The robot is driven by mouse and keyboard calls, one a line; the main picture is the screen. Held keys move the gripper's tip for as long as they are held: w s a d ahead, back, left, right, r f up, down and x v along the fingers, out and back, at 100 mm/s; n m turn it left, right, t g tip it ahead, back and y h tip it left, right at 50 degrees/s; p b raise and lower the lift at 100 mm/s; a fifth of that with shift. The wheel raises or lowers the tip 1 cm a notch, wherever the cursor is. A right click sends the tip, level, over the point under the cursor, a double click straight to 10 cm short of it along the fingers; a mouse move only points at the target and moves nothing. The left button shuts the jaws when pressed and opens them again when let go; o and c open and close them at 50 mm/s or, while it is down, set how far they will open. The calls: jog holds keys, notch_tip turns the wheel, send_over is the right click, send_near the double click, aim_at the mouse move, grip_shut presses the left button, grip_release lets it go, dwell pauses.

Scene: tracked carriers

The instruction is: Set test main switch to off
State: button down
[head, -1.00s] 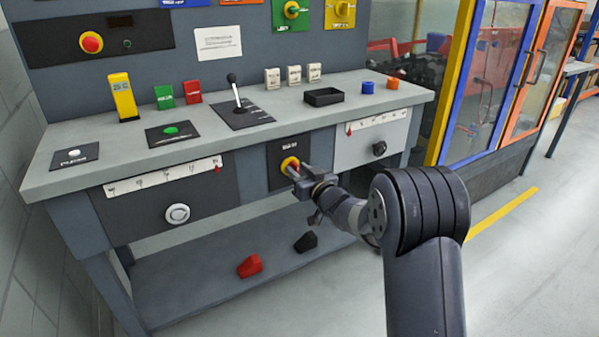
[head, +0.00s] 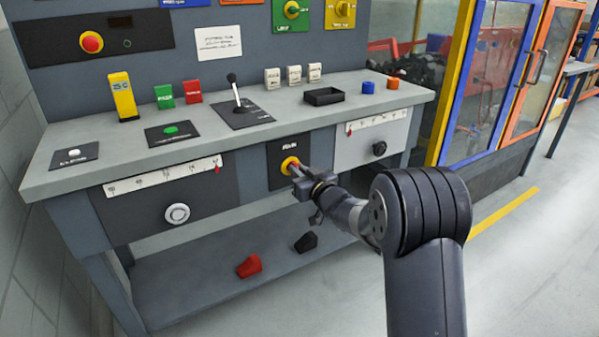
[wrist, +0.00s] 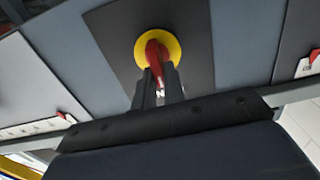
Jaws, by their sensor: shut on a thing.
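The main switch (head: 289,165) is a red handle on a round yellow plate, set in a dark panel (head: 277,179) on the front of the bench. In the wrist view the yellow plate (wrist: 172,43) shows around the red handle (wrist: 154,54), which looks tilted a little. My gripper (head: 299,173) reaches it from the front right. In the wrist view its two fingers (wrist: 160,84) are closed on the red handle. The fingers hide part of the handle, and the label above the switch is too small to read.
The bench top (head: 130,139) overhangs the switch panel. A black knob (head: 379,148) sits to the right and a white round knob (head: 177,213) to the left. A red block (head: 249,266) and a black block (head: 306,242) lie on the lower shelf. Floor is free at the right.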

jog(key=c, duration=1.5)
grip_release()
jog(key=p+v, duration=0.2)
jog(key=v, duration=0.9)
jog(key=shift+w, duration=0.1)
jog(key=b+x, duration=0.1)
jog(key=x, duration=0.9)
jog(key=shift+w+a+b, duration=0.25)
jog(key=shift+w+b, duration=0.05)
jog(key=shift+b, duration=0.1)
